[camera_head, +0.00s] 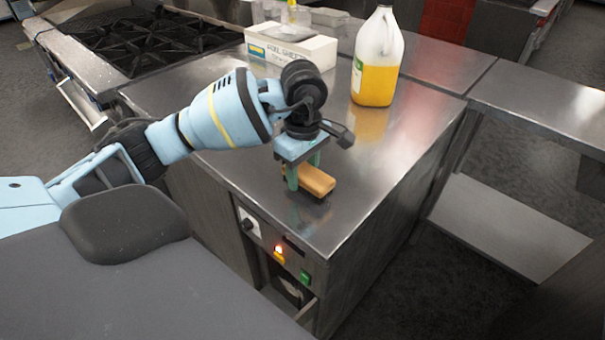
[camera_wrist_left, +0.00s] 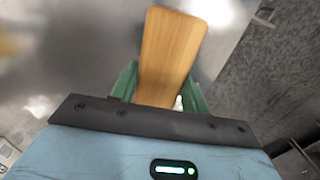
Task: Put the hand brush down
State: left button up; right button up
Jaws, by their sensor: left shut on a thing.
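The hand brush (camera_head: 316,181) has a light wooden body. In the head view it is at the front part of the steel counter, at or just above the surface; I cannot tell whether it touches. My left gripper (camera_head: 303,176) points down and is shut on the brush, with its green fingers on either side. In the left wrist view the wooden top of the brush (camera_wrist_left: 172,50) extends away from between the green fingers (camera_wrist_left: 160,88). The bristles are mostly hidden below the wood. My right gripper is in neither view.
The steel counter (camera_head: 375,165) is clear around the brush. A jug of yellow liquid (camera_head: 375,82) and a white box (camera_head: 290,50) stand farther back. A black-grated stove (camera_head: 140,42) is at the left. A control panel with a lit light is on the counter's front.

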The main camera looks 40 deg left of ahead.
pick_arm(q)
jog(key=shift+f, duration=0.8)
jog(key=o, duration=0.9)
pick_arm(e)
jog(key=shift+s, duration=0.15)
